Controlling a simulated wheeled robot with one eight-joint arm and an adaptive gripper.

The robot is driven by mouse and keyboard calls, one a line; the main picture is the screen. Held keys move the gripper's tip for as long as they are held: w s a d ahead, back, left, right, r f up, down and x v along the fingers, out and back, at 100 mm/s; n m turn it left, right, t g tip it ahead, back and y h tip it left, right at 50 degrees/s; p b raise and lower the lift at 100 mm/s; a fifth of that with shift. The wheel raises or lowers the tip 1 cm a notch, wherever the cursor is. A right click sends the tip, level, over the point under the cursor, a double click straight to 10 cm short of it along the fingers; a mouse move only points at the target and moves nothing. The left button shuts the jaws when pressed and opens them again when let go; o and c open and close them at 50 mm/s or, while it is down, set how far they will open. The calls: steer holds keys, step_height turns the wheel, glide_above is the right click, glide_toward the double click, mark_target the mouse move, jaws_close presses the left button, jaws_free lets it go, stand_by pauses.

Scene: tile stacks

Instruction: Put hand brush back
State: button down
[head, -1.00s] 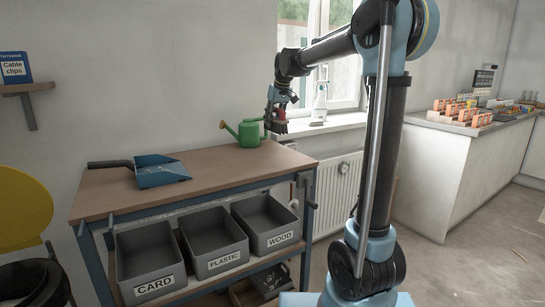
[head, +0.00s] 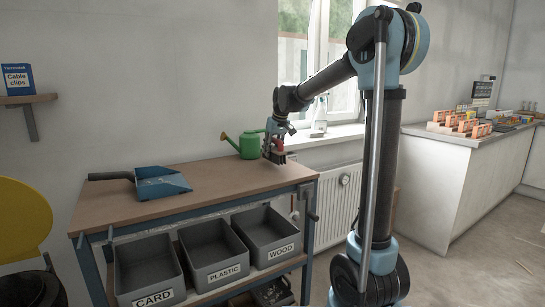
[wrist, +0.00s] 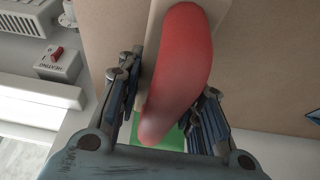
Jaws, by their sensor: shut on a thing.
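The hand brush has a red handle (wrist: 182,65), a pale block under it and dark bristles; in the head view the brush (head: 276,156) is at the right end of the workbench top (head: 215,188). My gripper (head: 277,139) is shut on the red handle from above. In the wrist view my gripper's fingers (wrist: 165,115) sit on both sides of the handle. The bristles are at or just above the bench top; I cannot tell whether they touch. A blue dustpan (head: 160,182) with a dark handle lies at the left of the bench.
A green watering can (head: 249,145) stands right behind the brush. A green patch (wrist: 170,137) shows below the handle in the wrist view. Bins for card (head: 150,268), plastic (head: 212,250) and wood (head: 267,234) sit below. The bench middle is clear.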

steer(key=shift+f, duration=1.1)
steer(key=shift+f, duration=0.1)
steer(key=c, duration=1.1)
jaws_free()
